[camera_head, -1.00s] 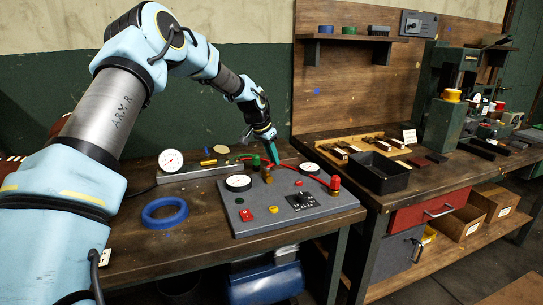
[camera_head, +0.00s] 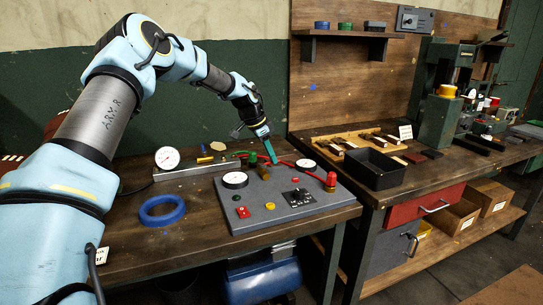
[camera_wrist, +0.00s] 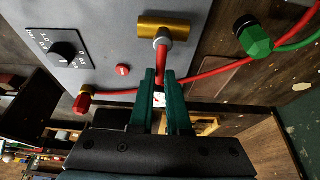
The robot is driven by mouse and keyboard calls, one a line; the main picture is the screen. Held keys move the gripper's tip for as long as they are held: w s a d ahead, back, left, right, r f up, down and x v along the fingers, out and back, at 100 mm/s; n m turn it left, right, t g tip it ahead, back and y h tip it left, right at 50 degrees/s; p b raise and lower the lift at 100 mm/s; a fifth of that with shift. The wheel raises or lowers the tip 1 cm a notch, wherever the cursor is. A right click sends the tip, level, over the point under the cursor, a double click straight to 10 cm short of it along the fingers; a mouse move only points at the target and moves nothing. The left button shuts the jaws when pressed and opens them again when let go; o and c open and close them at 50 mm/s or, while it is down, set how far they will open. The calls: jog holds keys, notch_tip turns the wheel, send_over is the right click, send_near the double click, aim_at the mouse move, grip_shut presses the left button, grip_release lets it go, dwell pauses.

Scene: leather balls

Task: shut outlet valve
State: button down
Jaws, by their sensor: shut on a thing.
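The valve has a brass body (camera_wrist: 162,27), which also shows on the grey panel in the head view (camera_head: 264,174). A red lever (camera_wrist: 163,62) runs from its pale collar toward my gripper. My gripper (camera_wrist: 161,74) has green fingers and is shut on the red lever, one finger on each side. In the head view my gripper (camera_head: 272,160) reaches down beside the brass body, and the lever is hard to make out there. The exact angle of the lever to the body is not clear from the head view.
A red hose (camera_wrist: 210,72) passes close by the fingers. A green fitting (camera_wrist: 256,40) with a green hose stands beside the valve. The panel (camera_head: 330,198) also carries dials, a black knob (camera_head: 298,195) and a red fitting (camera_head: 331,181). A blue ring (camera_head: 162,210) lies on the bench.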

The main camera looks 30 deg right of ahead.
jog(key=c, duration=0.9)
grip_release()
jog(key=b+v, duration=0.3)
jog(key=v, duration=0.7)
jog(key=shift+a+r, duration=0.1)
jog(key=shift+r, duration=0.3)
jog(key=shift+a, duration=0.1)
jog(key=s+a+f+n+t+y, duration=0.1)
jog(key=s+a+f+n, duration=0.2)
jog(key=a, duration=0.6)
jog(key=s+a+f+n+y, duration=0.1)
jog(key=s+a+n, duration=0.25)
jog(key=a, duration=0.55)
jog(key=s+a+f+n+t+y, duration=0.15)
jog(key=a+n, duration=0.25)
jog(key=a, duration=0.6)
jog(key=s+a+f+n, duration=0.1)
jog(key=s+a+n, duration=0.1)
jog(key=s+a, duration=0.2)
jog(key=s+a+f+n, duration=0.1)
jog(key=s+a+n, duration=0.2)
jog(key=s+a, duration=0.2)
jog(key=s+a+f+n+y, duration=0.1)
jog(key=s+a+n, duration=0.2)
jog(key=s+a, duration=0.1)
jog(key=shift+s+a, duration=0.35)
jog(key=shift+a, duration=0.1)
